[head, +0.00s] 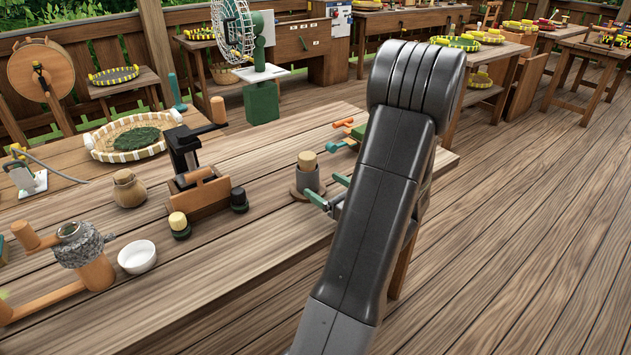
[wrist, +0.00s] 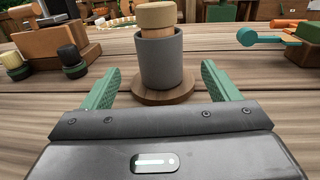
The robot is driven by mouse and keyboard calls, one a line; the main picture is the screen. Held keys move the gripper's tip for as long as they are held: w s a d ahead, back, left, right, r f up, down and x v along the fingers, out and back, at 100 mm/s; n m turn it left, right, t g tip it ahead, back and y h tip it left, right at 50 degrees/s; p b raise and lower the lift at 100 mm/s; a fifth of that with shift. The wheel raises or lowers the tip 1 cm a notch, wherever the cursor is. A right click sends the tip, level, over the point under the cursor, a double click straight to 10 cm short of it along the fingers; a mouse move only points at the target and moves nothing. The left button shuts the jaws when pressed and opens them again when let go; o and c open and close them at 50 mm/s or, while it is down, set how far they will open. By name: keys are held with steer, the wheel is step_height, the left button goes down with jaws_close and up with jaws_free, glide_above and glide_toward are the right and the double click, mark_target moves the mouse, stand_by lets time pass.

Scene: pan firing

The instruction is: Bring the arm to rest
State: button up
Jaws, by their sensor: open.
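My gripper (head: 328,190) is over the right part of the wooden table (head: 260,255), with its green fingers apart. In the wrist view my gripper (wrist: 160,92) is open and empty. A grey cup with a cork-topped wooden piece in it (wrist: 160,62) stands upright on a round wooden base just ahead of the fingertips. The same grey cup (head: 307,181) shows in the head view to the left of the fingers. My dark arm hides part of the table's right end.
A black press on a wooden block (head: 195,175), a corked jar (head: 129,188), a white bowl (head: 137,257), a stone mill (head: 80,245) and a basket of leaves (head: 137,136) stand to the left. A teal-handled tool (wrist: 262,37) lies ahead right. The table front is clear.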

mark_target(316, 178)
steer(key=v, duration=0.8)
steer(key=x, duration=1.3)
steer(key=shift+w+a, duration=0.15)
steer(key=shift+a, duration=0.05)
steer(key=shift+w+a+r+p, duration=0.15)
steer(key=shift+w+p, duration=0.05)
steer(key=shift+p, duration=0.1)
steer(key=shift+r, duration=0.25)
